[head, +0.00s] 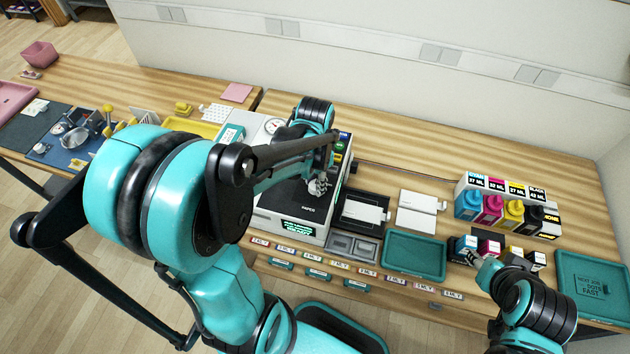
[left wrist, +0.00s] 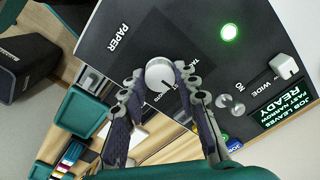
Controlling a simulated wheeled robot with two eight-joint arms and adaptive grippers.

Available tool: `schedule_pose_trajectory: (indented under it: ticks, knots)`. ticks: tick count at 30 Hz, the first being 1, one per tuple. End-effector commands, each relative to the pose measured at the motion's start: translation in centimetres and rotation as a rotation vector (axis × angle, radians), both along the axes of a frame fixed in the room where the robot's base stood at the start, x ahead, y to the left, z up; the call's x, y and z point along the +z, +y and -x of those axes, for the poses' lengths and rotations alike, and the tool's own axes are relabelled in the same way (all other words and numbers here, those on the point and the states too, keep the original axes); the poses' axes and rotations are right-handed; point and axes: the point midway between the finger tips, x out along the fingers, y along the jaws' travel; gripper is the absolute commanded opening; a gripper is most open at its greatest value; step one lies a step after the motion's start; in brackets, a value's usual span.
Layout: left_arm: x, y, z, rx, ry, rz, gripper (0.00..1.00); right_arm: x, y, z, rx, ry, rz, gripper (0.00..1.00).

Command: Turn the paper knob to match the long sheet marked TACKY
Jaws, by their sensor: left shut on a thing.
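The paper knob (left wrist: 160,73) is a round, pale knob on the dark top of the press (head: 272,200). The word PAPER is printed beside it in the left wrist view. My left gripper (left wrist: 160,84) is shut on the knob, with a finger on each side. The labels around the knob are partly covered by the fingers; one seems to begin with TA. In the head view my left gripper (head: 320,186) is over the press top. I cannot make out a sheet marked TACKY. My right gripper (head: 478,261) is by the small ink cartridges; its fingers are unclear.
A green light (left wrist: 229,33) is lit on the press. A display (left wrist: 286,104) reads JOB LEAVES FAST NARROW READY. A slider marked WIDE (left wrist: 287,66) is near it. Ink bottles (head: 505,212), a green tray (head: 414,258) and white pads (head: 417,212) stand right of the press.

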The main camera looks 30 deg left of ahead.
Motion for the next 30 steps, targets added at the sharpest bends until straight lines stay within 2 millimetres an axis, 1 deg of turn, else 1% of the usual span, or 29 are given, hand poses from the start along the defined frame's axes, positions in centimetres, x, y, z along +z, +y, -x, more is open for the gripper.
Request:
schedule_pose_trajectory:
  ticks: [8,21,30]
  knots:
    - [-0.01,-0.01,0.01,0.140,0.000,0.000,0.01,0.02,0.00,0.00,0.000,0.000,0.000,0.40]
    - [-0.01,-0.01,0.02,0.529,0.000,0.000,0.01,0.07,0.00,0.00,0.000,0.000,0.000,0.40]
    - [-0.02,-0.03,0.03,0.739,0.000,0.000,0.01,0.09,0.00,0.00,0.000,0.000,0.000,0.40]
